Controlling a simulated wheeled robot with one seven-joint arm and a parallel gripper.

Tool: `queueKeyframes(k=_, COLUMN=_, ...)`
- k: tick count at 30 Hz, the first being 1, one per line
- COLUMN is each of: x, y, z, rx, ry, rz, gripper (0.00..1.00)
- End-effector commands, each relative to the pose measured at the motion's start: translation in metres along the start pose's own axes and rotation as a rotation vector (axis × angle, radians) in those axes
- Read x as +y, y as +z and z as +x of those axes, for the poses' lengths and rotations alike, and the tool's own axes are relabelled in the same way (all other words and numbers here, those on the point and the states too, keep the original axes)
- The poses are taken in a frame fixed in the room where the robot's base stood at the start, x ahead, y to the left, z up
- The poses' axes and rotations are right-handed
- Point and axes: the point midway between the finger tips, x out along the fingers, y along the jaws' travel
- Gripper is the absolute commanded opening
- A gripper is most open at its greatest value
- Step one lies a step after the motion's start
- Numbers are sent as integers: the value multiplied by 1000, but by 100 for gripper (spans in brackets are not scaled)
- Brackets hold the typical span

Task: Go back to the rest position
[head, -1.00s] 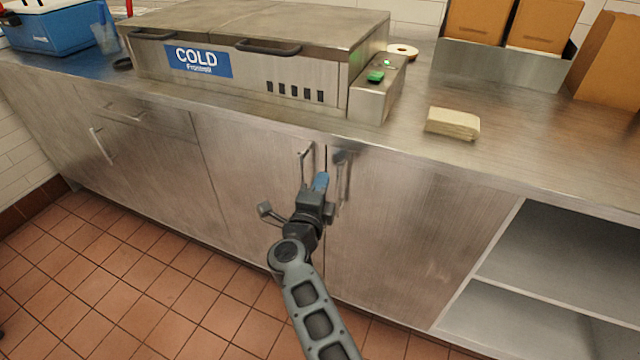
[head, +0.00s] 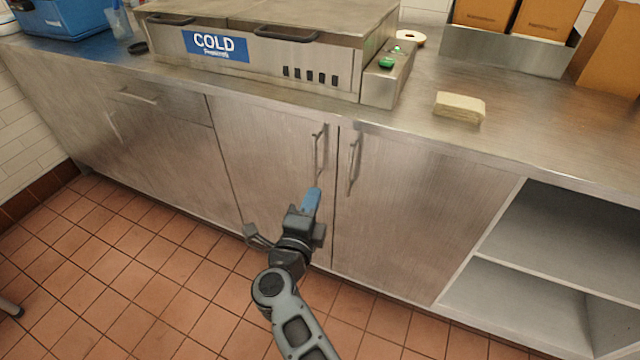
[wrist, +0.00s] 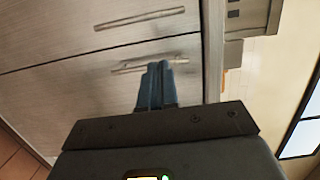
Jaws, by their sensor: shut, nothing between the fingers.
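My gripper (head: 313,194) is in front of the lower cabinet doors in the head view, below the counter edge. Its blue fingers are together and empty. In the wrist view the shut fingers (wrist: 158,80) point toward the cabinet fronts. A vertical bar handle (head: 320,150) on the left door is just above the fingertips in the head view, and a second handle (head: 353,163) is on the right door. Both doors look closed. I cannot tell exactly how far the fingers are from the handles, but they do not appear to grip either one.
The steel counter (head: 540,130) runs along above the doors. On it are the COLD unit (head: 300,55), a green button box (head: 388,80), a pale stack (head: 459,107) and a bagel (head: 411,38). Open shelves (head: 550,240) are at the right.

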Motion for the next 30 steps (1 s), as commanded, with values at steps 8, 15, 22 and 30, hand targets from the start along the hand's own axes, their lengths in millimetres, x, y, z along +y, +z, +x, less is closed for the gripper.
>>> queueKeyframes(k=8, x=0, y=2, z=-15, rx=0, ry=0, rz=0, gripper=0)
queueKeyframes(k=15, x=4, y=-22, z=-15, rx=1, ry=-27, rz=-46, gripper=0)
queueKeyframes(k=22, x=9, y=-121, z=-37, rx=-20, ry=-143, rz=-273, gripper=0)
queueKeyframes(k=30, x=6, y=-224, z=-104, rx=-73, ry=-228, rz=-594, gripper=0)
